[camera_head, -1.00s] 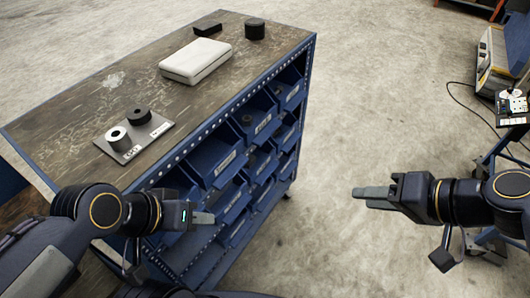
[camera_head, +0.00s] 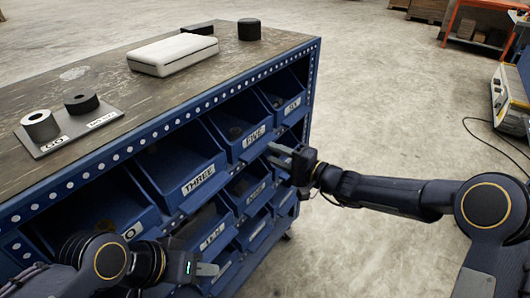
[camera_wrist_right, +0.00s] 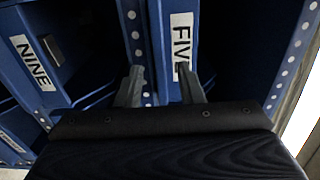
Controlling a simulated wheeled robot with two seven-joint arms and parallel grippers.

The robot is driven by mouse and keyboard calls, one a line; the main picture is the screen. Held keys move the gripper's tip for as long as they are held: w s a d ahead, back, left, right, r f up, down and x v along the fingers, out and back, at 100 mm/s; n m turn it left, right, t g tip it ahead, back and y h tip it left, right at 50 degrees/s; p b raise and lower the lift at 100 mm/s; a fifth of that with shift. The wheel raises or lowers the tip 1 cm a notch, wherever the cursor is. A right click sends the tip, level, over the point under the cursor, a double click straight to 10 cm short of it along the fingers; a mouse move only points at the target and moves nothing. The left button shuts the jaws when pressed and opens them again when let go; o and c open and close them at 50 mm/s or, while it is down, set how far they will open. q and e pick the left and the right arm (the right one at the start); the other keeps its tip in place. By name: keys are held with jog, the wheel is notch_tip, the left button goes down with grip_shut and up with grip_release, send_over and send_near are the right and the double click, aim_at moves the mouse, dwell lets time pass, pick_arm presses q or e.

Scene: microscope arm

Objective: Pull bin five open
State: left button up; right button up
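Bin five (camera_head: 240,150) is a blue bin in the upper row of the cabinet, with a white FIVE label (camera_head: 254,136) on its front. In the right wrist view the FIVE label (camera_wrist_right: 181,45) is ahead, its lower end partly behind one finger. My right gripper (camera_head: 275,156) is just to the right of and below bin five's front. In the right wrist view its two fingers (camera_wrist_right: 160,88) are apart with nothing held. Whether they touch the bin, I cannot tell. My left gripper (camera_head: 207,268) is low in front of the bins at left; its finger gap is not clear.
Bin three (camera_head: 180,165) is left of bin five and bin six (camera_head: 284,92) right of it. Bin nine (camera_wrist_right: 38,75) is below. The cabinet top (camera_head: 110,82) carries a white case (camera_head: 172,54), dark blocks and a plate (camera_head: 75,135) with cylinders. Open floor lies right.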

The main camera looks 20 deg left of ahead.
aim_at(264, 150)
jog(key=shift+x, duration=2.1)
grip_shut()
